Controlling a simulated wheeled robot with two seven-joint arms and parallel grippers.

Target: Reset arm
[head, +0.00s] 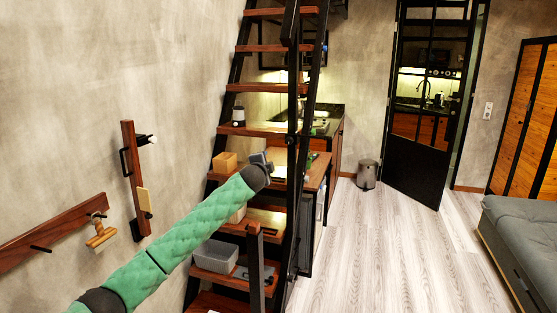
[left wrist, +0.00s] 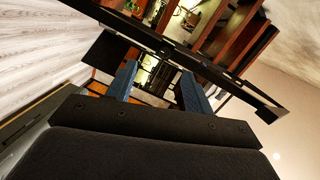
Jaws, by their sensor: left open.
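My left arm, in a green quilted sleeve, reaches in from the lower left of the head view toward the stairs. My left gripper (head: 264,158) is at its far end, in front of the stair treads; it looks small and partly hidden behind the wrist. In the left wrist view, the two blue fingers of my left gripper (left wrist: 159,84) stand apart with nothing between them, so it is open and empty. Dark rails and reddish-brown treads show beyond the fingers. My right arm and gripper are in neither view.
The staircase (head: 262,88) has wooden treads and black rails. A grey bin (head: 216,257) and a wooden box (head: 225,162) sit on treads. Wall racks (head: 136,180) are at left. A trash can (head: 367,174) and grey sofa (head: 520,235) border clear floor (head: 385,250).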

